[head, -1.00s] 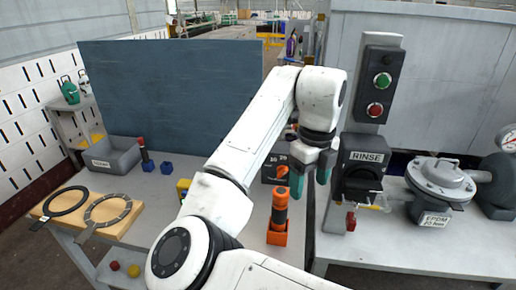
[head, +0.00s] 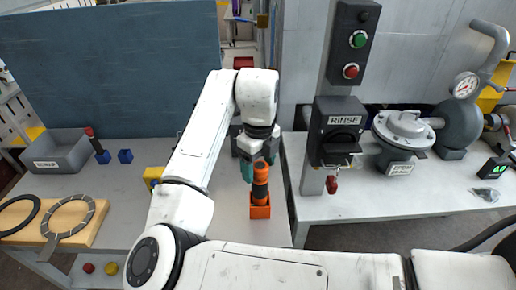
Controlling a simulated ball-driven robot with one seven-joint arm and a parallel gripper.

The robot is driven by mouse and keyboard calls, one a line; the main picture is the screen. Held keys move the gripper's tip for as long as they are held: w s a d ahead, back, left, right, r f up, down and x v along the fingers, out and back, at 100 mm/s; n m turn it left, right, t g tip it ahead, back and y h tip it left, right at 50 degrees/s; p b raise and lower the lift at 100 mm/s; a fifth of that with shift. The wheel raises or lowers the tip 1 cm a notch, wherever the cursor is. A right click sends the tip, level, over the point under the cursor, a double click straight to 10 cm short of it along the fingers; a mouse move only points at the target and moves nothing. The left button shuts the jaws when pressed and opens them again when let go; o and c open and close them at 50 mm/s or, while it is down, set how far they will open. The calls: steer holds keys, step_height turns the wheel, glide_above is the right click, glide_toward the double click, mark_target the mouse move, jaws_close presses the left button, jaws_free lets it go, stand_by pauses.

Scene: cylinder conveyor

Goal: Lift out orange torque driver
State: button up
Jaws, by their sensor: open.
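The orange torque driver (head: 260,184) stands upright in an orange holder (head: 260,211) on the grey table. Its upper part is black and orange. My gripper (head: 260,172) has teal fingertips and is open around or just behind the upper part of the driver. One fingertip shows left of the driver and the other to its right. I cannot tell whether the fingers touch it. My arm hides the table left of the holder.
A grey bin (head: 60,152) and a board with rings (head: 62,224) lie at left. A dark blue panel (head: 110,70) stands behind. At right, the RINSE control box (head: 337,131) and a grey pump (head: 403,134) stand beyond a gap between tables.

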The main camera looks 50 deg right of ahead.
steer(key=shift+f, duration=1.15)
steer(key=shift+c, duration=0.3)
jaws_close()
steer(key=c, duration=0.6)
jaws_free()
steer(key=c, duration=0.6)
steer(key=shift+r, duration=0.15)
